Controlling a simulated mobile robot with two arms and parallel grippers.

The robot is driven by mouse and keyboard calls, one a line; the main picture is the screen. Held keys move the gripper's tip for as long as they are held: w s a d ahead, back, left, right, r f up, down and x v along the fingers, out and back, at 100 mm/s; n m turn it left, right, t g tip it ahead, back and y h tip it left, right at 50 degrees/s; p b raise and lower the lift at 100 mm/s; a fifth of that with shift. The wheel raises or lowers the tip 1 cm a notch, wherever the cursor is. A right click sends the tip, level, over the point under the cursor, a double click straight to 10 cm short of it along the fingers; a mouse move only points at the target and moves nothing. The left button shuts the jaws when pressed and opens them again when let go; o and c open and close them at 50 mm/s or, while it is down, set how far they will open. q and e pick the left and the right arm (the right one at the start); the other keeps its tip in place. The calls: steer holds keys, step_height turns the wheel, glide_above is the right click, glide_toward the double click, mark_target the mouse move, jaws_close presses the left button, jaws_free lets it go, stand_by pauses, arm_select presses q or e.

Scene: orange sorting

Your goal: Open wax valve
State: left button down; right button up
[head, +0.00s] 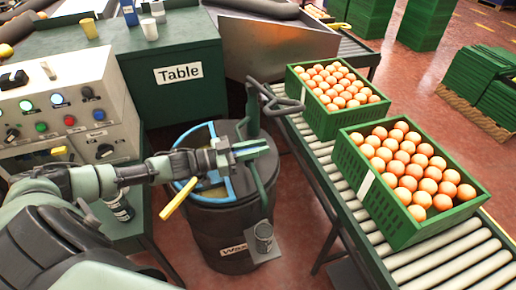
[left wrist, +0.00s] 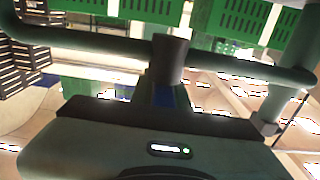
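The black wax barrel (head: 230,225) stands on the floor, its label partly readable as "Wax". A blue rim piece (head: 196,134) and a dark green bent pipe (head: 262,187) are at its top. A yellow lever (head: 178,198) sticks out at the barrel's left side; I cannot tell whether it is the valve. In the left wrist view, a dark green pipe (left wrist: 90,45) crosses in front. My right gripper is out of view.
A roller conveyor (head: 440,262) on the right carries two green crates (head: 375,205) of oranges. A control panel (head: 65,110) is at left, with a green table (head: 165,100) behind.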

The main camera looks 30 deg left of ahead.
arm_select(q)
steer(key=shift+s+f, duration=0.1)
steer(key=shift+f, duration=0.05)
steer(key=shift+p, duration=0.45)
steer(key=shift+a+f+n+t+y+p, duration=0.1)
steer(key=shift+a+n+t+y+p, duration=0.4)
steer(key=shift+n+y+p, duration=2)
steer(key=shift+a+f+n+t+y+p, duration=0.15)
steer(key=shift+a+n+t+y+p, duration=0.3)
steer(key=shift+n+y+p, duration=2.05)
steer(key=shift+a+f+n+t+y+p, duration=0.2)
steer(key=shift+n+t+y+p, duration=0.55)
steer(key=shift+y+p, duration=2)
arm_select(e)
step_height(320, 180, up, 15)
steer(key=b, duration=0.1)
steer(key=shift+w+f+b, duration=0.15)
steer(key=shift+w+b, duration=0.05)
steer(key=shift+b, duration=0.2)
arm_select(q)
steer(key=shift+a+n+y, duration=0.1)
steer(key=shift+n+y, duration=0.15)
steer(key=shift+y, duration=0.8)
steer(key=c, duration=1.4)
jaws_free()
steer(key=shift+r, duration=0.1)
steer(key=shift+o, duration=0.2)
steer(key=shift+r, duration=0.25)
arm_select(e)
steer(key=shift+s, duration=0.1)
